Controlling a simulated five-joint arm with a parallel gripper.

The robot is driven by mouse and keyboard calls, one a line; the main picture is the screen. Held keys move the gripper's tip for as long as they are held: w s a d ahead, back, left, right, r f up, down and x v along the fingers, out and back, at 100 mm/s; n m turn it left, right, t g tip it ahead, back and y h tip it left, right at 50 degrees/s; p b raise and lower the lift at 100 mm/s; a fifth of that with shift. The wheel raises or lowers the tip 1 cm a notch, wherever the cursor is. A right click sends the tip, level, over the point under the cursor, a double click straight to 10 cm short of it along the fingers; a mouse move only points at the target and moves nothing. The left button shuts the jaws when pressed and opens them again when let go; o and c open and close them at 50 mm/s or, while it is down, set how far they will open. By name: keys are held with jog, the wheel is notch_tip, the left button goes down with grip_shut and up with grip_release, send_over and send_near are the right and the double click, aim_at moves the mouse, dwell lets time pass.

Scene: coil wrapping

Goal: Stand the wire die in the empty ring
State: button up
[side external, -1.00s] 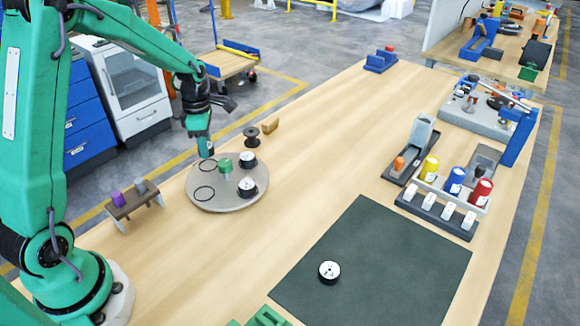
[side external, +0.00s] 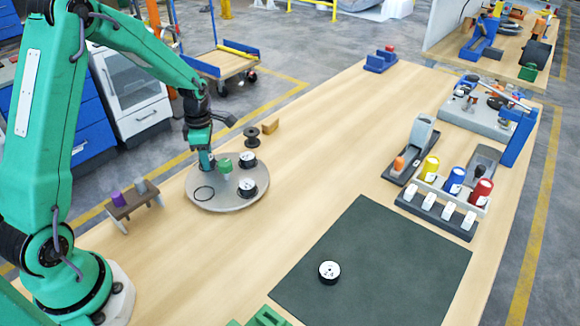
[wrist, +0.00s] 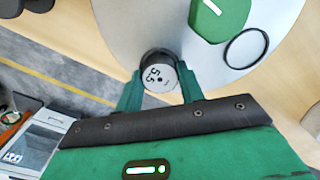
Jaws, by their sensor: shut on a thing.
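My gripper (side external: 206,160) is shut on a wire die (wrist: 158,74), a short dark cylinder with a white face that appears marked 5.5. In the wrist view the green fingers (wrist: 160,88) pinch it from both sides. The die is low over the upper left of a round grey plate (side external: 228,201); I cannot tell whether it touches. The fingers and die hide the ring there. Another black ring (side external: 203,193) lies empty on the plate's left; it also shows in the wrist view (wrist: 246,48).
A green hub (side external: 225,166) stands mid-plate, close to my gripper. Two white-faced dies (side external: 247,160) (side external: 247,187) stand on the right. A dark spool (side external: 251,138) and tan block (side external: 270,125) are behind. Another die (side external: 329,271) lies on the dark mat (side external: 400,260).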

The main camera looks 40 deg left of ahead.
jog(key=shift+f, duration=0.1)
jog(key=o, duration=1.2)
jog(key=shift+c, duration=0.2)
notch_tip(320, 180, up, 12)
dwell(0.4)
